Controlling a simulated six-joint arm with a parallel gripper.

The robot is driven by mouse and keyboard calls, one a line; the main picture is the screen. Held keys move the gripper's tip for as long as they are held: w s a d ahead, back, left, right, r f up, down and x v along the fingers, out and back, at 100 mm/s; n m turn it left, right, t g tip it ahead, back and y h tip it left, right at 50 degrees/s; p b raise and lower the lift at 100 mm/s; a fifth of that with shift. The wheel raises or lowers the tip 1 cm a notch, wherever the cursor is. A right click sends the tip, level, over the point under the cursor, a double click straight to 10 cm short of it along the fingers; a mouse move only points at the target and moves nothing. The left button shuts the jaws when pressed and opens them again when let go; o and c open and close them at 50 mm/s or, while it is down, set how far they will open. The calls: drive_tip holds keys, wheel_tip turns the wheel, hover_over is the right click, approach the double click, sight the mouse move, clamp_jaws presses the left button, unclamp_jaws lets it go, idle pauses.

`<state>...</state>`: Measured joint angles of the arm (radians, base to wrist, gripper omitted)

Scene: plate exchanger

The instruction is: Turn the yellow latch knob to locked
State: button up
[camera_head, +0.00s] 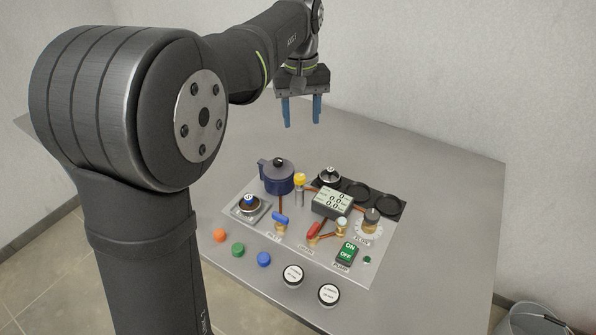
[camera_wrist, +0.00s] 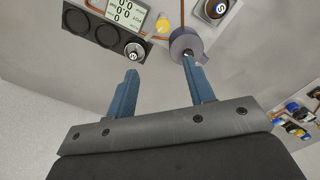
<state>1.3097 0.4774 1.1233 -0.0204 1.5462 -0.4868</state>
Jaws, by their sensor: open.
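A yellow knob (camera_head: 300,179) stands on a short post at the back of the panel, just right of a dark blue lidded pot (camera_head: 275,178). In the wrist view the yellow knob (camera_wrist: 162,26) shows beyond my fingertips, between the display and the pot (camera_wrist: 184,42). I cannot read any lock marking or its turn position. My gripper (camera_head: 302,124) has two blue fingers pointing down, spread apart with nothing between them. It is high above the table, behind the panel and apart from the knob. The fingers (camera_wrist: 160,68) also show empty in the wrist view.
The panel carries a display box (camera_head: 333,203), a blue-handled valve (camera_head: 281,219), a red-handled valve (camera_head: 314,230), a dial (camera_head: 372,217) and a green switch (camera_head: 347,252). Several coloured caps lie along the front. The grey table (camera_head: 440,190) is bare at the right.

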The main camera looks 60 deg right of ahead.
drive_tip(key=m, duration=0.7)
approach(300, 176)
wheel_tip(300, 176, down, 9)
drive_tip(key=shift+r, duration=0.1)
drive_tip(key=c, duration=1)
